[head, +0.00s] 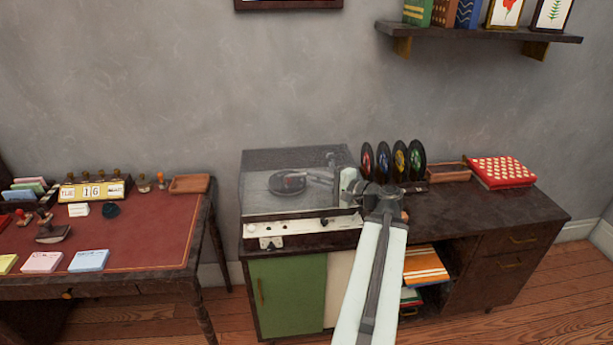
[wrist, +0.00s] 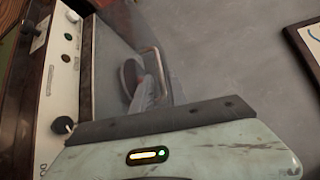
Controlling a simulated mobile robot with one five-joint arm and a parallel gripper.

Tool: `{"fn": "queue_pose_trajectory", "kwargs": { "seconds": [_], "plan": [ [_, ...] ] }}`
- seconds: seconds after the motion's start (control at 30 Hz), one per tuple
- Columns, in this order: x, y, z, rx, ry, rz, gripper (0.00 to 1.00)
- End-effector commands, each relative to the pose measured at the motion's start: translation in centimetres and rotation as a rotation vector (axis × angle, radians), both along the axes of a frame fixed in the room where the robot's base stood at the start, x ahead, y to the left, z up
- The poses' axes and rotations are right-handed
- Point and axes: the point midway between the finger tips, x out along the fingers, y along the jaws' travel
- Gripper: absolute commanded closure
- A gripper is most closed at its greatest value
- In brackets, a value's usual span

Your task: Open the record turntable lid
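The record turntable (head: 300,228) sits on the left of the dark cabinet, with a pale control panel along its front. Its clear, smoky lid (head: 262,180) looks shut over the platter and a dark record (head: 288,183). My gripper (head: 349,188) is at the lid's right side near the front corner; I cannot tell whether it touches. In the wrist view the lid (wrist: 118,80) and control panel (wrist: 62,70) appear turned on their side, close to the pale green body of my gripper. The fingertips are not clear, so their opening cannot be told.
Several upright records (head: 391,162) stand just right of the turntable, beside a brown tray (head: 449,173) and a red patterned box (head: 500,172). A shelf (head: 480,34) hangs above right. A red-topped desk (head: 140,240) stands left. The cabinet top (head: 470,215) is clear at front right.

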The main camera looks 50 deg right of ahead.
Motion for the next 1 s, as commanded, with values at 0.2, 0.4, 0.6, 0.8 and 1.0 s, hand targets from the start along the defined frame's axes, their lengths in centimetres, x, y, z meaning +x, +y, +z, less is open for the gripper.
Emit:
{"fn": "queue_pose_trajectory", "kwargs": {
  "seconds": [0.2, 0.4, 0.6, 0.8, 1.0],
  "plan": [
    [3.7, 0.3, -0.6, -0.001, 0.001, 0.002, 0.82],
    [4.6, 0.4, -0.7, -0.001, 0.001, 0.000, 0.82],
    [4.6, 0.4, -0.6, -0.001, 0.001, 0.000, 0.90],
    [4.6, 0.4, -0.7, -0.001, 0.002, 0.000, 1.00],
    [4.5, 0.3, -0.7, -0.001, 0.002, -0.001, 1.00]
  ]
}}
